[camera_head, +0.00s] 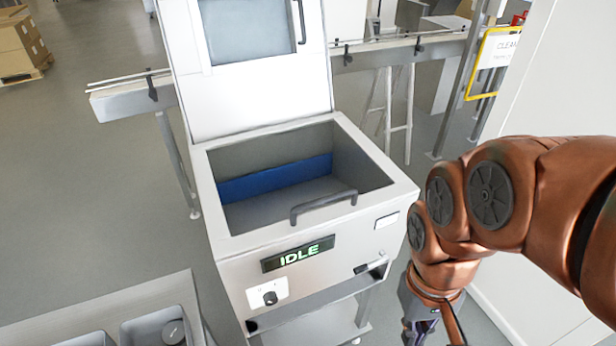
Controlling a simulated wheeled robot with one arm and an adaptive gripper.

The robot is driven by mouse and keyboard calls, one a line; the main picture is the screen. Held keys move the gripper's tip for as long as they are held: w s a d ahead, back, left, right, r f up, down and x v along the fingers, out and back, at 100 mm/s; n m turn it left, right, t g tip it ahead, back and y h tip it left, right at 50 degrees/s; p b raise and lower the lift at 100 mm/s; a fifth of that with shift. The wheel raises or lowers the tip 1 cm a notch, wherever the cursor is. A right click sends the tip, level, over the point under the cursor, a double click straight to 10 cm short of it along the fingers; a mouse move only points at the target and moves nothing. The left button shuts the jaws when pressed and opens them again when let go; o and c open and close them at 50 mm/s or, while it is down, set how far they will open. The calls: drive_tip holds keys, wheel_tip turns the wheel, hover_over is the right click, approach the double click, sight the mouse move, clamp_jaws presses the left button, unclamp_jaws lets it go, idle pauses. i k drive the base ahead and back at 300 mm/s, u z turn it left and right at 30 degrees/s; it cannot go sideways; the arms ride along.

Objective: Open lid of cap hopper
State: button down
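The hopper (222,268) is a white box-shaped machine in the middle of the head view. Its inside (290,205) shows from above, grey with a blue band (275,178) along the back wall. A dark curved handle (323,205) sits at the front edge of the opening. I cannot tell whether a clear lid covers the opening. A tall white panel (255,95) with a window and side handle rises behind the opening. My gripper (421,335) hangs low to the right of the hopper, apart from the handle. Its fingertips are cut off by the bottom edge.
A green IDLE display (298,254) and a black knob (269,298) are on the hopper's front. A grey table with bins (158,328) stands at the lower left. A conveyor rail (120,100) runs behind. A white wall (560,90) is at the right.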

sight(225, 248)
drive_tip(key=z, duration=1.45)
drive_tip(key=k, duration=1.4)
drive_tip(key=u, duration=1.65)
drive_tip(key=i, duration=0.5)
